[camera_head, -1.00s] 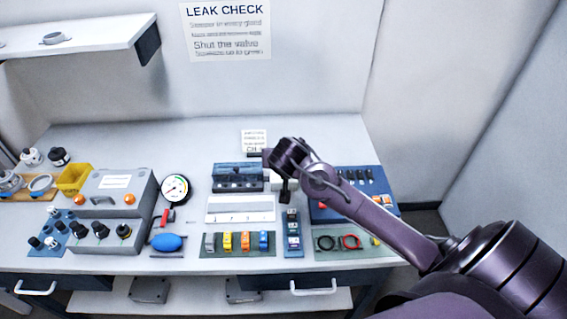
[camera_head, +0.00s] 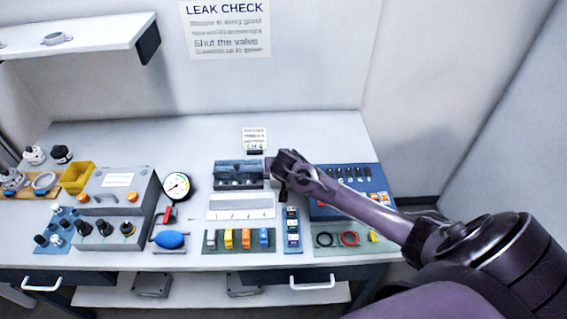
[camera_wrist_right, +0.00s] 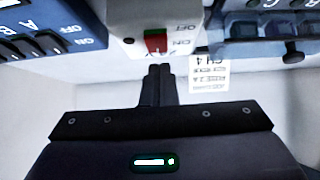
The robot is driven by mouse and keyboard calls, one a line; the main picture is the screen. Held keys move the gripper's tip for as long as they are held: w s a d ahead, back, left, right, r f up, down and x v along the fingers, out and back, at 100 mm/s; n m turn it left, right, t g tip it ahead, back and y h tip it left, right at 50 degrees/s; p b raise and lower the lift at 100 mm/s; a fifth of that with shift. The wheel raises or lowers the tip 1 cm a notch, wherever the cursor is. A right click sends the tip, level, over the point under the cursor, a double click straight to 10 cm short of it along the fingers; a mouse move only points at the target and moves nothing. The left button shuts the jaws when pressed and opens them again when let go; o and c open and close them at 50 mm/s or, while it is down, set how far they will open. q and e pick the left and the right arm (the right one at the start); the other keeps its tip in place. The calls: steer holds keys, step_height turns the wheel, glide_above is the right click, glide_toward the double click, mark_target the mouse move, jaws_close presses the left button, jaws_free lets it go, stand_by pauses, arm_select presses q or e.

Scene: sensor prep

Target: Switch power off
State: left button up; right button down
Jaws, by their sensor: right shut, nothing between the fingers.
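The power switch (camera_wrist_right: 155,42) is a small red rocker with a green edge, set in a pale box (camera_wrist_right: 125,18) with upside-down ON and OFF lettering in the right wrist view. My right gripper (camera_wrist_right: 159,70) is shut and empty, its fingertips just short of the rocker in that picture. I cannot tell whether they touch it. In the head view my right wrist (camera_head: 292,170) hides most of the box and the switch. My left gripper is not in view.
A dark-blue unit (camera_head: 238,178) stands left of my right wrist, and a blue panel (camera_head: 372,180) lies to its right. A small sign (camera_head: 255,139) stands behind. A gauge (camera_head: 177,186) and a grey control box (camera_head: 118,215) are further left.

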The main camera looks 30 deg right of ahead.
steer(key=shift+f, duration=0.5)
steer(key=shift+w+r+p, duration=0.1)
steer(key=shift+r+p, duration=0.1)
steer(key=shift+p, duration=0.35)
steer(key=shift+d+f+g, duration=0.1)
steer(key=shift+f+g, duration=0.15)
steer(key=shift+g, duration=0.05)
steer(key=shift+w+d, duration=0.1)
steer(key=shift+w, duration=0.05)
steer(key=shift+w+d+b, duration=0.35)
steer(key=shift+w, duration=0.2)
